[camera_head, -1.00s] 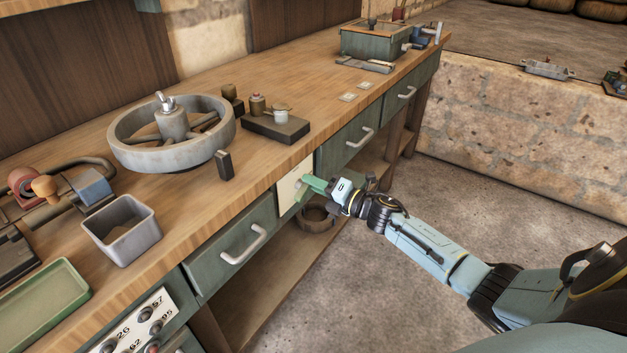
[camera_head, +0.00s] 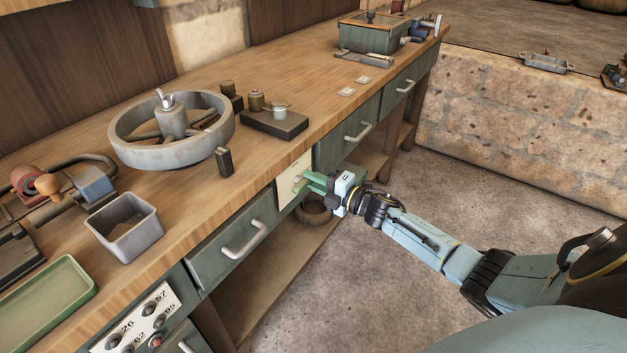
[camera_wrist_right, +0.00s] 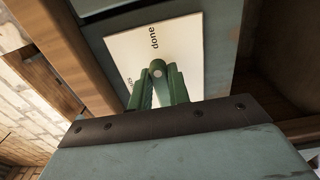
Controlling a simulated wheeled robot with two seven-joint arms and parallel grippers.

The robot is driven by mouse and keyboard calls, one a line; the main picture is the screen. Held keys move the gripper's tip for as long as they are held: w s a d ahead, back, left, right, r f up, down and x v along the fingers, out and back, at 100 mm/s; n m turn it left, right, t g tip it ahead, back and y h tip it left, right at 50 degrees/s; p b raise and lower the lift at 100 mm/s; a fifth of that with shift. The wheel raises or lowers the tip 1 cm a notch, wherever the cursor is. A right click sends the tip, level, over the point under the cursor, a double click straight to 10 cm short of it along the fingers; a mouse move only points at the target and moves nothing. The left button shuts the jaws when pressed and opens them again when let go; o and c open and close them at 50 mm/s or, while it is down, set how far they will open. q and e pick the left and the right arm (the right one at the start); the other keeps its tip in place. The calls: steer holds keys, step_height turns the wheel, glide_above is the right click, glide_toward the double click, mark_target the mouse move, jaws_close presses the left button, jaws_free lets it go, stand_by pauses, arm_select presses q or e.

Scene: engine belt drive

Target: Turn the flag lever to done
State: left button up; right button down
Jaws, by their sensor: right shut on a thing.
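The flag lever's cream panel (camera_head: 287,187) is on the front of the workbench, between two green drawers. In the right wrist view the panel (camera_wrist_right: 180,55) carries the word "done" and another word, partly hidden at its left edge. My right gripper (camera_head: 306,184) reaches the panel from the right. In the right wrist view its green fingers (camera_wrist_right: 158,84) are shut around the lever, whose rounded grey-green end (camera_wrist_right: 157,66) shows between the tips. The rest of the lever is hidden, so its exact angle cannot be told. My left gripper is not in view.
A drawer with a handle (camera_head: 244,240) is left of the panel, and another (camera_head: 358,134) is right of it. A grey pulley wheel (camera_head: 133,153), a grey bin (camera_head: 148,236) and a dark block (camera_head: 262,124) stand on the bench. The floor to the right is clear.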

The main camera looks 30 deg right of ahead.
steer(key=c, duration=1.3)
jaws_free()
arm_select(q)
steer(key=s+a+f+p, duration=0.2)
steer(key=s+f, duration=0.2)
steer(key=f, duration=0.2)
steer(key=shift+p, duration=0.4)
arm_select(e)
steer(key=v, duration=1.3)
steer(key=shift+s, duration=0.2)
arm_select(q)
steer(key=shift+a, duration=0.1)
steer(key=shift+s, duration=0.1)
arm_select(e)
steer(key=shift+r, duration=0.1)
